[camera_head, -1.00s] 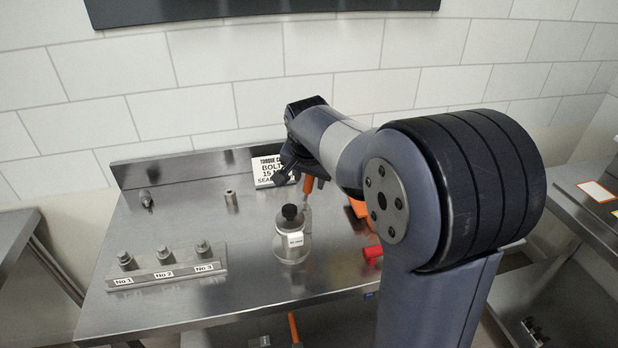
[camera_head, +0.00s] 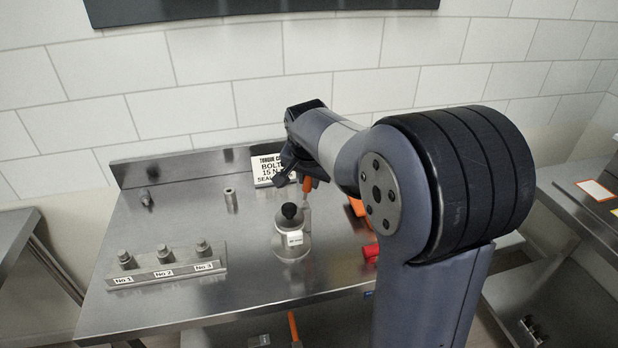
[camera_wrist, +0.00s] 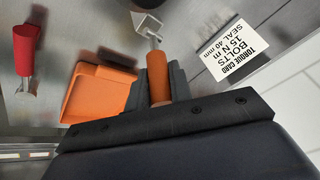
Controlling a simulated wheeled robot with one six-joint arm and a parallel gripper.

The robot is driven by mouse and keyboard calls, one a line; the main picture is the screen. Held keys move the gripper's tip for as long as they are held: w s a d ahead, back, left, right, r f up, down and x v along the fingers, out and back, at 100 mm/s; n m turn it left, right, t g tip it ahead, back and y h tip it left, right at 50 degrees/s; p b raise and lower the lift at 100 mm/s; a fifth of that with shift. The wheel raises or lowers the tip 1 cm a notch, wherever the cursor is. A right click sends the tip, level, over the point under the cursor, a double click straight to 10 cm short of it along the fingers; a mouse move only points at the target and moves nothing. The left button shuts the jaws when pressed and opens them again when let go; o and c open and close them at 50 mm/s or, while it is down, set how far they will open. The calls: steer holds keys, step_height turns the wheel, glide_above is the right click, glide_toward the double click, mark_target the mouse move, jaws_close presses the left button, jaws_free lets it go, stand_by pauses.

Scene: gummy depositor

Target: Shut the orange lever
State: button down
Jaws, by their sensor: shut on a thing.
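In the wrist view an orange handle (camera_wrist: 158,75) on a thin metal stem runs from between my gripper's fingers to a small pale metal block (camera_wrist: 147,24). My gripper (camera_wrist: 157,85) is shut on this orange handle. In the head view the handle (camera_head: 307,185) hangs below my gripper (camera_head: 305,172) over the back of the steel bench. Another orange bar (camera_head: 293,325) shows below the bench's front edge. I cannot tell from the pictures which orange piece is the lever.
The steel bench (camera_head: 190,225) holds a torque card (camera_head: 268,168), a black-knobbed glass-like vessel (camera_head: 291,242), a numbered rack (camera_head: 165,271), a loose metal cylinder (camera_head: 231,199) and a red-handled piece (camera_head: 371,252). An orange tray (camera_wrist: 98,95) lies close to my gripper.

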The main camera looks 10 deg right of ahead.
stand_by(0.4)
steer(key=shift+d+y, duration=0.5)
steer(key=shift+y, duration=0.2)
steer(key=shift+d+f+m+t+y+b, duration=0.25)
steer(key=shift+d+f+m+y+b, duration=0.75)
steer(key=shift+y, duration=1.25)
steer(key=shift+d+f+m+t+y+b, duration=0.3)
steer(key=shift+d+f+y+b, duration=0.3)
steer(key=shift+f+y+b, duration=1.3)
steer(key=shift+d+f+m+t+y+b, duration=0.25)
steer(key=shift+d+f+m+y+b, duration=0.7)
steer(key=shift+y, duration=1.7)
steer(key=shift+a+r+n, duration=0.2)
steer(key=shift+r+n, duration=0.15)
steer(key=shift+r, duration=0.05)
steer(key=c, duration=1.3)
jaws_free()
steer(key=b+v, duration=0.1)
steer(key=v, duration=1)
